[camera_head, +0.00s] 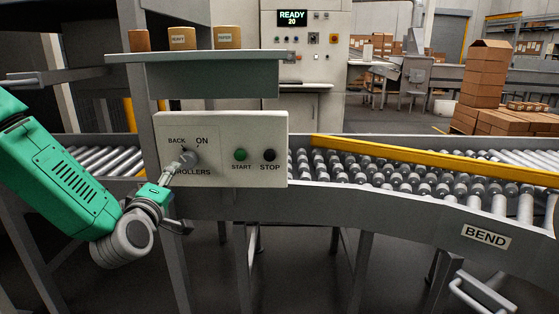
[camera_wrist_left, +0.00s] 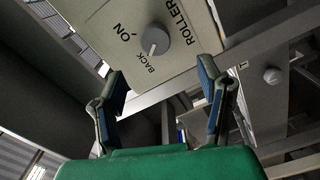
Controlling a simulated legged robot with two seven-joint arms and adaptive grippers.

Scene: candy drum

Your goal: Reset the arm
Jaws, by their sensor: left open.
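My left green arm reaches in from the left in the head view. Its gripper (camera_head: 178,172) is in front of the white control panel (camera_head: 222,122), close to the ROLLERS knob and partly hiding its label. In the left wrist view the grey knob (camera_wrist_left: 155,38) lies beyond the spread fingertips, and its white mark points toward BACK. The right gripper is not in view.
A green START button (camera_head: 240,154) and black STOP button (camera_head: 270,155) are on the panel. The roller conveyor (camera_head: 420,180), with a yellow rail (camera_head: 430,160), runs right. A cabinet display (camera_head: 292,18) reads READY 20.

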